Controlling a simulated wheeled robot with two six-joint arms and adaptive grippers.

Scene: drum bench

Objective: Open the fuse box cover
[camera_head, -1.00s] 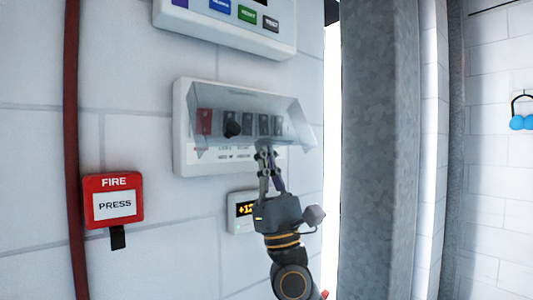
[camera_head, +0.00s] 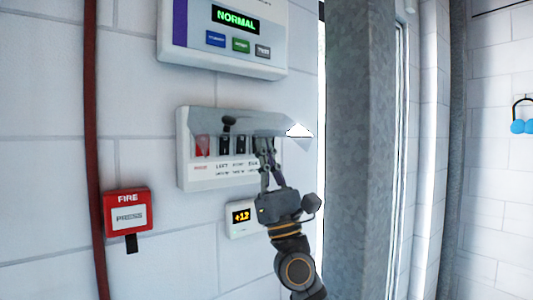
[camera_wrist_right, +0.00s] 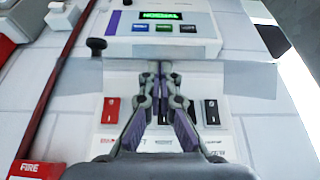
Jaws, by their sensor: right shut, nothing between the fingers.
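The fuse box (camera_head: 184,150) is a white wall box with a red switch (camera_head: 202,146) and several dark switches, also seen in the right wrist view (camera_wrist_right: 226,145). Its see-through grey cover (camera_head: 262,125) is tilted up and outward from the top, leaving the lower switches and labels uncovered. A dark knob (camera_head: 229,121) is on the cover. My right gripper (camera_head: 262,144) is shut and empty, its fingertips at the cover's underside towards the right; exact contact is unclear. In the right wrist view, its fingers (camera_wrist_right: 165,68) overlap the cover (camera_wrist_right: 245,78). My left gripper is not in view.
A panel reading NORMAL (camera_head: 230,52) is above the fuse box. A red FIRE box (camera_head: 128,212) and red pipe (camera_head: 92,150) are at left. A grey column (camera_head: 358,150) stands close at right.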

